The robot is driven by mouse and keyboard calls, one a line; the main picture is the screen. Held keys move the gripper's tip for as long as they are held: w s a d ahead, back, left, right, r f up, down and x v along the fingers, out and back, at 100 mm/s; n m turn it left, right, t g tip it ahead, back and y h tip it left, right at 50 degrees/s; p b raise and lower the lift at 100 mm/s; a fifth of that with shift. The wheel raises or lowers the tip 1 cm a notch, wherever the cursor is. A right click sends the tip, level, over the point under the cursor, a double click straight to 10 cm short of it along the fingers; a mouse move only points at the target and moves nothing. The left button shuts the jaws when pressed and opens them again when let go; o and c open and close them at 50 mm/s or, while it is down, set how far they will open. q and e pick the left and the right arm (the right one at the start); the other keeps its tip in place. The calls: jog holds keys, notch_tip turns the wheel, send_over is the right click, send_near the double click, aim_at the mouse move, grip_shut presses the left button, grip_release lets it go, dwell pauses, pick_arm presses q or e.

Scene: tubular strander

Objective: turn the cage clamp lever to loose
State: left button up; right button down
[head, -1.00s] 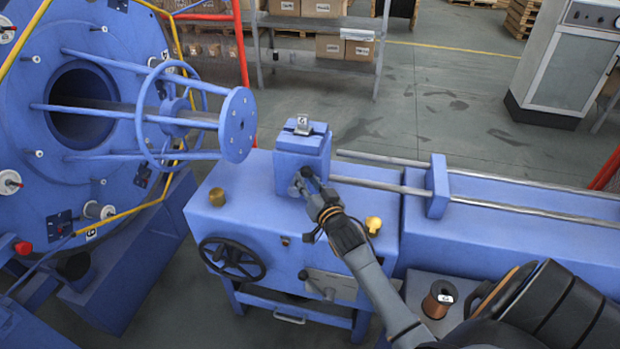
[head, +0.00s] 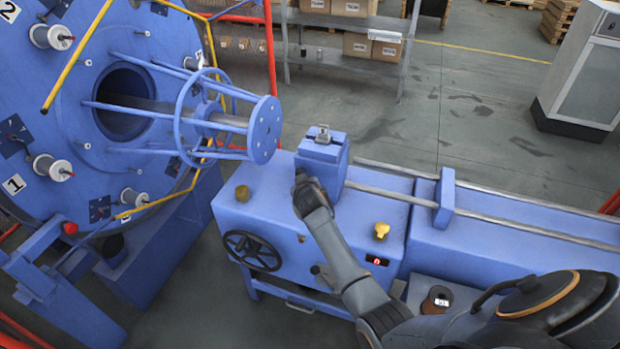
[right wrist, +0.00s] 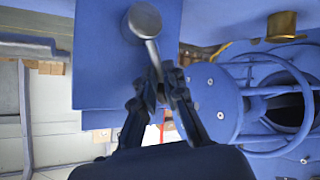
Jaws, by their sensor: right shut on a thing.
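The lever has a round grey hub (right wrist: 144,20) on the face of a blue block and a thin rod (right wrist: 153,55) running down from it in the right wrist view. My right gripper (right wrist: 155,90) is shut on the rod's lower end, one finger on each side. In the head view my right gripper (head: 302,185) is at the lower left front of the blue block (head: 322,160), and it hides the lever there. The left gripper is not in view.
A blue tubular cage (head: 265,130) stands to the left of the block. A black handwheel (head: 250,250), a brass cap (head: 242,193) and a yellow knob (head: 381,231) are on the cabinet. Two rails run right from the block.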

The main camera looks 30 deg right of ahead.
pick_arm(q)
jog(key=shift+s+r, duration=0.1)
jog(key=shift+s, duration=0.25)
pick_arm(e)
jog(key=shift+w+a+r+n+h, duration=0.15)
jog(key=shift+w+r+n+h, duration=0.2)
jog(key=shift+w+r, duration=0.35)
jog(key=shift+s+r, duration=0.1)
jog(key=c, duration=1.5)
grip_release()
jog(key=shift+o, duration=0.5)
jog(key=shift+w+a+f, duration=0.1)
jog(key=shift+w+f, duration=0.1)
jog(key=shift+f, duration=0.05)
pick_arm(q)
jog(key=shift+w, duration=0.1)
pick_arm(e)
jog(key=shift+s+a+f+g, duration=0.1)
jog(key=shift+f+g, duration=0.1)
jog(key=shift+g, duration=0.1)
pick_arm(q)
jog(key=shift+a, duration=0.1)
pick_arm(e)
jog(key=shift+s, duration=0.15)
